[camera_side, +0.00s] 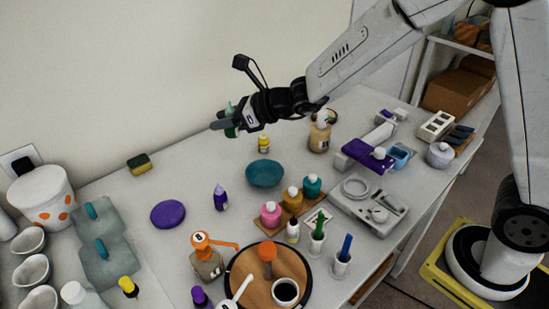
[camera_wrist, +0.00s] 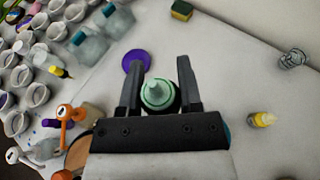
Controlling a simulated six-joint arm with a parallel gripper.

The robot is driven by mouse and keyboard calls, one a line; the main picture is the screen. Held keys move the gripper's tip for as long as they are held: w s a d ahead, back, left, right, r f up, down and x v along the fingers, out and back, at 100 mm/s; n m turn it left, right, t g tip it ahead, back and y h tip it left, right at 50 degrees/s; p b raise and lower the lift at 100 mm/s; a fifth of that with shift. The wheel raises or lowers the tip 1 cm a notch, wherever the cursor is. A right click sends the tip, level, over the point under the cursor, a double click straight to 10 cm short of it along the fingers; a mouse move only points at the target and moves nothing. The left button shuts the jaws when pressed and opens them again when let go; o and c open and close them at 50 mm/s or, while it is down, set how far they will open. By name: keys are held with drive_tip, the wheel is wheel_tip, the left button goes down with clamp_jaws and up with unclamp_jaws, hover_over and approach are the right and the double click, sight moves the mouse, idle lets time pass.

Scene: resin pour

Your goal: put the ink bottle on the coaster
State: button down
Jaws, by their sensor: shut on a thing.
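My gripper (camera_side: 222,126) is shut on a green ink bottle (camera_side: 229,132) and holds it up above the table, near the wall side. In the wrist view the bottle (camera_wrist: 158,97) sits between the two fingers of my gripper (camera_wrist: 160,72), with its round pale cap facing the camera. The fingers hide part of its body in the side view. The coaster, a flat purple disc (camera_side: 168,214), lies on the table below and to the left of my gripper, with nothing on it. It also shows in the wrist view (camera_wrist: 135,57), just beyond the left fingertip.
A purple dropper bottle (camera_side: 220,198) stands right of the coaster, and a teal bowl (camera_side: 264,174) is further right. A yellow-green sponge (camera_side: 139,163) lies behind it. A yellow-capped bottle (camera_side: 263,144) stands near my gripper.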

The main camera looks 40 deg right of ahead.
drive_tip(key=w+d+m+t+h, duration=0.1)
drive_tip(key=w+d+m+h, duration=0.1)
drive_tip(key=d, duration=1)
drive_tip(key=w+d+m+t+h, duration=0.1)
drive_tip(key=d+m+h, duration=0.1)
drive_tip(key=d, duration=1.1)
drive_tip(key=s+d+m+h, duration=0.1)
drive_tip(key=s+d, duration=0.1)
drive_tip(key=d, duration=0.6)
drive_tip(key=s+d+m+h, duration=0.1)
drive_tip(key=s+d, duration=0.2)
drive_tip(key=d, duration=0.4)
drive_tip(key=shift+t, duration=0.4)
drive_tip(key=f, duration=0.5)
drive_tip(key=shift+w+d+f, duration=0.1)
drive_tip(key=shift+d+f, duration=0.05)
drive_tip(key=shift+d, duration=0.2)
drive_tip(key=shift+w, duration=0.1)
drive_tip(key=shift+w+d+f, duration=0.8)
drive_tip(key=shift+w+f, duration=0.75)
drive_tip(key=shift+w, duration=0.5)
drive_tip(key=shift+w+d+f, duration=0.85)
drive_tip(key=shift+w+f, duration=0.7)
drive_tip(key=shift+w, duration=0.55)
drive_tip(key=shift+w+d+f, duration=0.8)
drive_tip(key=shift+w+f, duration=0.75)
drive_tip(key=shift+w, duration=0.5)
